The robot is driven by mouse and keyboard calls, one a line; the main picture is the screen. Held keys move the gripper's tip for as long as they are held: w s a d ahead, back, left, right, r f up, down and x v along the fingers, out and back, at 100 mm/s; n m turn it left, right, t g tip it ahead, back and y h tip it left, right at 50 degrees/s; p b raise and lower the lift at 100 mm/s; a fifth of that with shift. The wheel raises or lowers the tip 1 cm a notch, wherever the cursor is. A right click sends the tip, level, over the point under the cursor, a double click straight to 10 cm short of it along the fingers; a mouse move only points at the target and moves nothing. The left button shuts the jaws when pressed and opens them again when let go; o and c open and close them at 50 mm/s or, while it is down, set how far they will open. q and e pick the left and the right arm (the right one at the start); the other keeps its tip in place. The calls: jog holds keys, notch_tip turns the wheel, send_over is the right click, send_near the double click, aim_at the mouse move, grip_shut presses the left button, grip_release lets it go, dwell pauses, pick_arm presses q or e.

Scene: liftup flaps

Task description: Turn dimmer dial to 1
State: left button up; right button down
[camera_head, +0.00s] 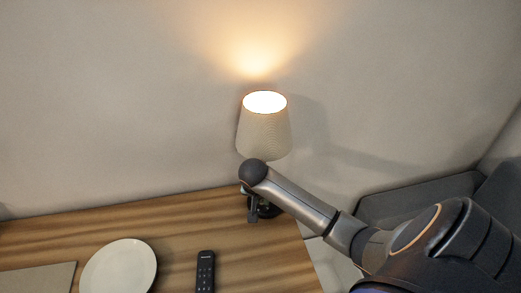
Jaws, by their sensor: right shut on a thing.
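A lit table lamp with a pale textured shade (264,136) stands at the back right of the wooden table. Its dark base (268,210) is partly hidden behind my right arm and gripper. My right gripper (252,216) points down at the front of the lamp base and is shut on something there. It appears to be the dimmer dial, but the dial itself and its setting are hidden. My left gripper is out of view.
A white plate (118,268) and a black remote control (205,271) lie on the wooden table (180,222). A flat light board (38,278) lies at the left. A dark grey sofa (415,197) stands at the right. The wall is close behind the lamp.

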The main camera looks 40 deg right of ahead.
jog(key=n, duration=0.2)
jog(key=n+t+y, duration=0.1)
jog(key=shift+s+d+n, duration=0.2)
jog(key=shift+n, duration=0.2)
jog(key=n+y, duration=0.1)
jog(key=n, duration=0.2)
jog(key=shift+d+n+t, duration=0.15)
jog(key=shift+n+t, duration=0.15)
jog(key=n+y, duration=0.1)
jog(key=n, duration=0.2)
jog(key=shift+d+y, duration=0.15)
jog(key=shift+y, duration=0.25)
jog(key=shift+n+y, duration=0.6)
jog(key=shift+n, duration=1.1)
jog(key=c, duration=0.8)
grip_release()
jog(key=shift+o, duration=0.2)
